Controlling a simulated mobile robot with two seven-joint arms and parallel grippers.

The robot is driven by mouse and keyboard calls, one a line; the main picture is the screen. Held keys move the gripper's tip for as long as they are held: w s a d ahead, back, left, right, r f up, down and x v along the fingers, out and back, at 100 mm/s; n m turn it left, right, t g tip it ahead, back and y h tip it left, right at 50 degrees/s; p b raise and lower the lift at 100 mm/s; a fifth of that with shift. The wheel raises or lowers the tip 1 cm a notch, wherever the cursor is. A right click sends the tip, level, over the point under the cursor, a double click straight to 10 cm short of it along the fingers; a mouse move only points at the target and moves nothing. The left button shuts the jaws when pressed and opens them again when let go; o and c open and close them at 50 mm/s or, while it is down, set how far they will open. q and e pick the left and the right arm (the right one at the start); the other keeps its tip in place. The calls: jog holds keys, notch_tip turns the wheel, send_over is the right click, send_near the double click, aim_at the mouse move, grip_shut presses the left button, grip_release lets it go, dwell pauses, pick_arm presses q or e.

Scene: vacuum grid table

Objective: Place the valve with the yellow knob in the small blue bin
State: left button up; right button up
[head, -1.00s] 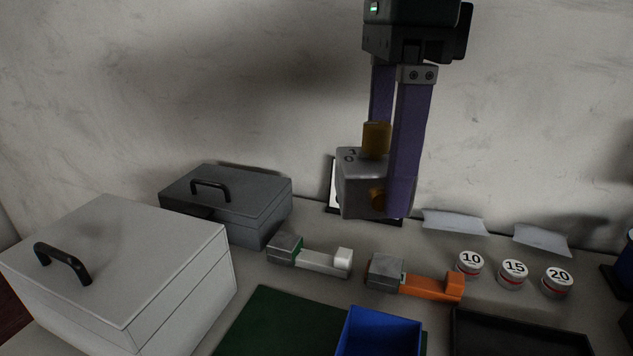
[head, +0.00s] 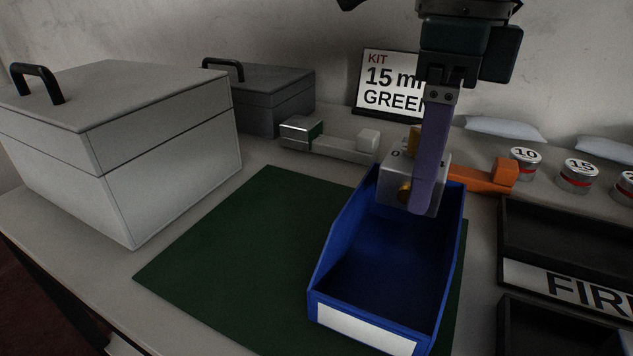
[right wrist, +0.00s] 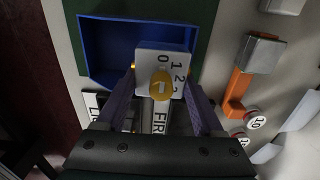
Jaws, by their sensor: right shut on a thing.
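The valve (head: 426,195) is a grey block with a yellow knob (head: 414,138) on top and a brass port on its side. My right gripper (head: 424,200) is shut on it, one finger hiding part of its face. In the head view it appears over the back end of the small blue bin (head: 333,243). The right wrist view shows the valve (right wrist: 151,62), its numbers and its yellow knob (right wrist: 162,85) between the fingers, overlapping the edge of the bin (right wrist: 85,50). The bin's visible interior is empty. My left gripper is not in view.
The bin stands on a green mat (head: 220,240). A white lidded box (head: 160,150) and a grey box (head: 280,100) stand left. Behind are a kit sign (head: 385,75), a white-handled part (head: 345,148) and an orange-handled part (head: 490,178). Black trays (head: 550,220) and labelled tins (head: 579,175) are right.

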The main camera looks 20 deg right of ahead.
aim_at(408, 248)
notch_tip(408, 248, down, 2)
jog(key=shift+d+f+b, duration=0.1)
jog(key=shift+f+b, duration=0.1)
jog(key=shift+b, duration=0.15)
jog(key=shift+d+f, duration=0.1)
jog(key=shift+f, duration=0.1)
notch_tip(408, 248, down, 4)
jog(key=b, duration=0.3)
jog(key=shift+d+f, duration=0.15)
jog(key=shift+d, duration=0.05)
jog(key=shift+a, duration=0.45)
grip_shut()
jog(key=o, duration=1.2)
grip_release()
jog(key=o, duration=0.3)
jog(key=shift+r, duration=0.25)
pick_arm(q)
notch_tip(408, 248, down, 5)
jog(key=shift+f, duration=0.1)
